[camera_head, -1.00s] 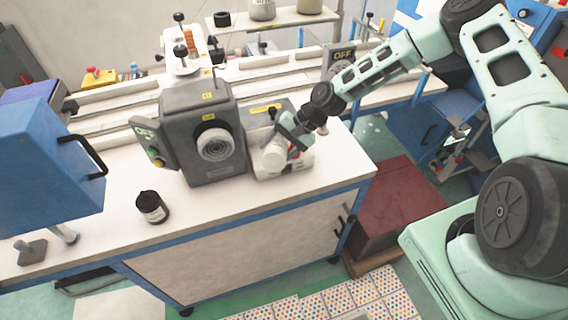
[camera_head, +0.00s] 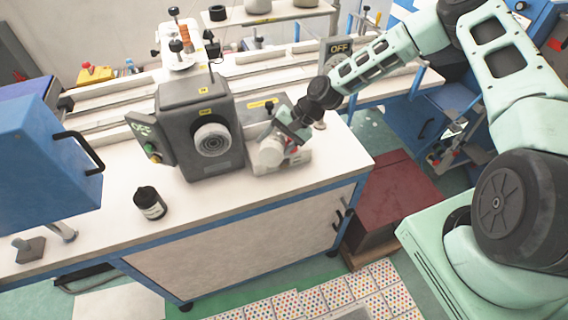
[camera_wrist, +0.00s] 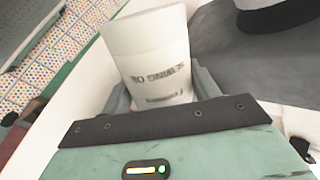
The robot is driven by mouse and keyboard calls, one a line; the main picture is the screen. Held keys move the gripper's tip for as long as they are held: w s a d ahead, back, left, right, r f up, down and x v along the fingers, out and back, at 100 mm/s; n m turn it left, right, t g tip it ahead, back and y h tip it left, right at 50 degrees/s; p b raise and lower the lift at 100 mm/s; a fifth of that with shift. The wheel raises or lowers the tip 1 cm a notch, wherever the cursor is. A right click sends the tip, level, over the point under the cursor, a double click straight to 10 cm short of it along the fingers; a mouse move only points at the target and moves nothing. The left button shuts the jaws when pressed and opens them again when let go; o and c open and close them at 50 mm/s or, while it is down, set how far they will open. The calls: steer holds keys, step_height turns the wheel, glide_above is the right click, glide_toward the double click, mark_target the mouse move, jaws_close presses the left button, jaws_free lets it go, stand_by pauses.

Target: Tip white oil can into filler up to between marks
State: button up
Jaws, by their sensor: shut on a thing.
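My gripper (camera_head: 286,136) is shut on the white oil can (camera_head: 271,151), low over the right part of the bench beside the grey machine. In the wrist view the white can (camera_wrist: 150,60) fills the middle between my fingers, with "sewing oil" lettering facing the camera. The can looks tilted in the head view. A grey and white unit (camera_head: 296,158) stands right under and behind the can. The filler opening and the level marks cannot be made out; the can and gripper cover part of that unit.
The grey machine head (camera_head: 200,125) with a round dial stands just left of the can. The bench front is mostly clear. A dark red box (camera_head: 395,190) stands on the floor at right.

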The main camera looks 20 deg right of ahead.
stand_by(0.6)
steer(key=shift+s+f+n+t+h, duration=0.15)
steer(key=shift+n+t+h, duration=0.35)
steer(key=shift+t, duration=0.4)
steer(key=shift+t+b, duration=0.3)
steer(key=shift+t, duration=0.1)
steer(key=shift+f, duration=0.1)
steer(key=shift+f+n+t+h+b, duration=0.35)
steer(key=shift+n+t+h+b, duration=0.3)
steer(key=shift+t+b, duration=0.45)
steer(key=shift+r, duration=0.2)
